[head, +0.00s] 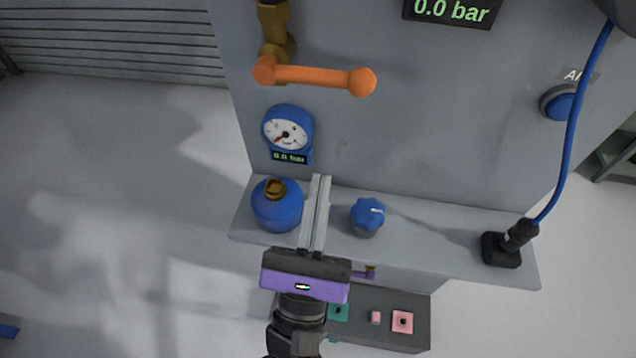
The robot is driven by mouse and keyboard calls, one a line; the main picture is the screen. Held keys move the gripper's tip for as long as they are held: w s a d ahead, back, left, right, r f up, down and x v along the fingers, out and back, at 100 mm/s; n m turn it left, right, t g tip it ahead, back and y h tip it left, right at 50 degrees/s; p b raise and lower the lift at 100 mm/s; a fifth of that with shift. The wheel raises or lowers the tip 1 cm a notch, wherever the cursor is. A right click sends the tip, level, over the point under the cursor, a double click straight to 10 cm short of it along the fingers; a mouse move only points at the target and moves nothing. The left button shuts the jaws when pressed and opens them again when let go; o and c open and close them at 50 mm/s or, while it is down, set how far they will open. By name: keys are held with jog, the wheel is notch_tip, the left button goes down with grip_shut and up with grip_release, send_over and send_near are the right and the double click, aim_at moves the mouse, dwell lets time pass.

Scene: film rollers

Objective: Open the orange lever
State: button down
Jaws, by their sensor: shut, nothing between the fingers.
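The orange lever (318,77) is on the upper left of the grey panel. It lies nearly horizontal, with its pivot at the left on a brass valve (274,35) and a round knob at its right end. My gripper (321,178) is below the lever, in front of the ledge. Its two long grey fingers point up the picture and lie together, shut and empty. The fingertips are apart from the lever in the picture, with the gauge to their upper left.
A blue gauge (287,132) reads 0.0 bar. On the ledge (440,240) are a blue bottle (277,207) left of the fingers, a blue knob (368,215) to their right, and a black plug (508,243) with a blue cable (571,130).

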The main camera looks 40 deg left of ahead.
aim_at(314, 77)
jog(key=w+a+r+p, duration=0.3)
jog(key=w+r+p, duration=0.1)
jog(key=r, duration=0.3)
jog(key=shift+w+a+r+p, duration=0.2)
jog(key=shift+w+r+p, duration=0.15)
jog(key=shift+w, duration=0.4)
